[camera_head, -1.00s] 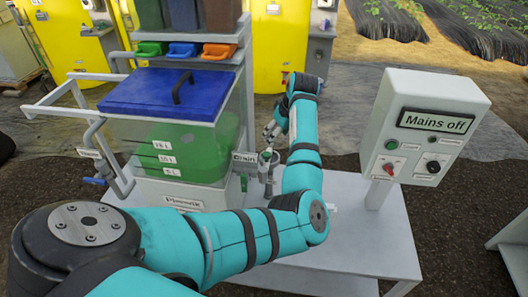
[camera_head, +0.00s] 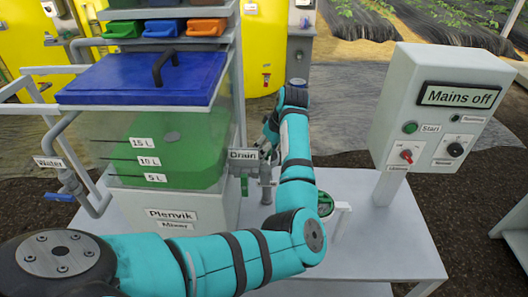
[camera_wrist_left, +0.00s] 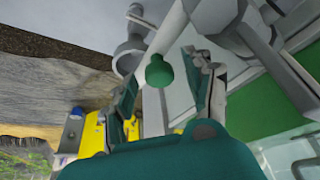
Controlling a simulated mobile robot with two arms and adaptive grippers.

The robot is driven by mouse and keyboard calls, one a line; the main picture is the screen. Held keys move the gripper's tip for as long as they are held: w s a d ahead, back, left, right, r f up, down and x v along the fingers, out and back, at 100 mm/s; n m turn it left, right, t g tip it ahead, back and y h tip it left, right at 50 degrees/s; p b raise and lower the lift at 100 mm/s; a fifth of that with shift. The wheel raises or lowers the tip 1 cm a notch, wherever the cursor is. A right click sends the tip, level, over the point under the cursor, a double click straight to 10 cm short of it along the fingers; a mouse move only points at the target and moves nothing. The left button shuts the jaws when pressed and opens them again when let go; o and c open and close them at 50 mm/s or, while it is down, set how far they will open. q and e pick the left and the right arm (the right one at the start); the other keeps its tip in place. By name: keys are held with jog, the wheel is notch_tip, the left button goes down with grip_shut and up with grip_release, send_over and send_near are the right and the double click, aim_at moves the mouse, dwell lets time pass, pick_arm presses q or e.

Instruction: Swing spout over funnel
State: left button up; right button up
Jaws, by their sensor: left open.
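The grey drain fitting (camera_head: 266,174), beside the "Drain" label (camera_head: 243,155), stands at the right front of the mixing tank; I cannot tell if it is the spout. A grey pipe piece (camera_wrist_left: 128,58) lies just beyond. My right gripper is out of view.
The tank's blue lid (camera_head: 145,78) is closed. A water pipe with a blue valve handle (camera_head: 60,197) hangs at the left. The "Mains off" control box (camera_head: 440,115) stands on a post at the right. The white table (camera_head: 385,240) is clear at its front right.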

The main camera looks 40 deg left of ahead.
pick_arm(q)
jog(key=shift+c, duration=1)
grip_shut()
